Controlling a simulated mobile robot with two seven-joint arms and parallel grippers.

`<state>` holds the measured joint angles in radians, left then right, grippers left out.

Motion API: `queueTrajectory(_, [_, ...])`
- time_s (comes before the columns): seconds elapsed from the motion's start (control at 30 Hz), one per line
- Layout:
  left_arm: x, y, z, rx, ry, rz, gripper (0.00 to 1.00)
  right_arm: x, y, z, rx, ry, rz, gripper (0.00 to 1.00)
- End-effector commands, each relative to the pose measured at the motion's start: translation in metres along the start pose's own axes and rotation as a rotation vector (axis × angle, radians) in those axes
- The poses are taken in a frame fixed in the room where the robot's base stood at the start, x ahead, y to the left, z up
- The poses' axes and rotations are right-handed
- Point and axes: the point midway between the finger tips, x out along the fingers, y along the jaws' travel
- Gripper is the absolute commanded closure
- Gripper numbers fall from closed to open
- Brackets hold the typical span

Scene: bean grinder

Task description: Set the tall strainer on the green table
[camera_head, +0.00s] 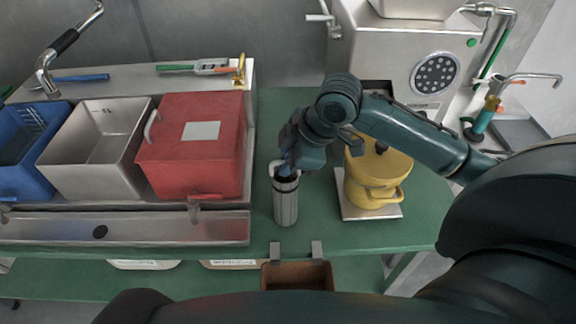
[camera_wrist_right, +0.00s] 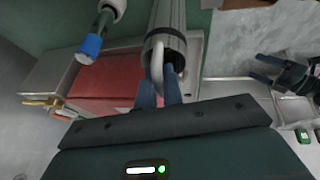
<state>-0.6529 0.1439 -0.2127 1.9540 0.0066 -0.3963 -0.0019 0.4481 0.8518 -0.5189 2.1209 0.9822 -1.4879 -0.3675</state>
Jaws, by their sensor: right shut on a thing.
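The tall strainer (camera_head: 286,205) is a narrow grey ribbed cylinder with a dark band near its open top. It stands upright over the green table (camera_head: 330,233), between the red bin and the yellow pot. In the head view I cannot tell whether its base touches the table. My right gripper (camera_head: 286,168) is at its top and shut on its rim or handle. In the right wrist view the strainer (camera_wrist_right: 170,22) extends away from the gripper (camera_wrist_right: 159,93), with a pale loop handle at the fingers. My left gripper is not in view.
A red bin (camera_head: 195,150) stands left of the strainer, beside a pale bin (camera_head: 95,150) and a blue bin (camera_head: 30,150). A yellow pot (camera_head: 375,180) sits on a metal plate (camera_head: 365,212) to the right. A brown open box (camera_head: 297,276) is at the table's front edge.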

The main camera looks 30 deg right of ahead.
Motion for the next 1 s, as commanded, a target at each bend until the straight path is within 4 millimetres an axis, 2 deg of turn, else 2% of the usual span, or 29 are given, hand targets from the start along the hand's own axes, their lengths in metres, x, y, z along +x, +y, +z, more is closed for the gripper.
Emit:
queueTrajectory(0.1, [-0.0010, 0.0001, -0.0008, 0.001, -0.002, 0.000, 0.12, 0.0115, -0.0027, 0.0050, 0.000, 0.000, -0.001, 1.00])
queueTrajectory(0.43, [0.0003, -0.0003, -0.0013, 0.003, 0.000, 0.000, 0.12, 0.0144, -0.0028, 0.0060, -0.001, 0.001, 0.002, 1.00])
queueTrajectory(0.47, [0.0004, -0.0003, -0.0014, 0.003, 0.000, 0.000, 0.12, 0.0145, -0.0030, 0.0062, -0.001, -0.001, 0.001, 0.89])
queueTrajectory(0.7, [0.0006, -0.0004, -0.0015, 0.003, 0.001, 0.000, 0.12, 0.0143, -0.0031, 0.0062, 0.000, -0.001, 0.000, 0.70])
queueTrajectory(1.0, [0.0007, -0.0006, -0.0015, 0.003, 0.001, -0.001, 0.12, 0.0109, -0.0022, 0.0050, 0.000, 0.000, 0.001, 0.70])
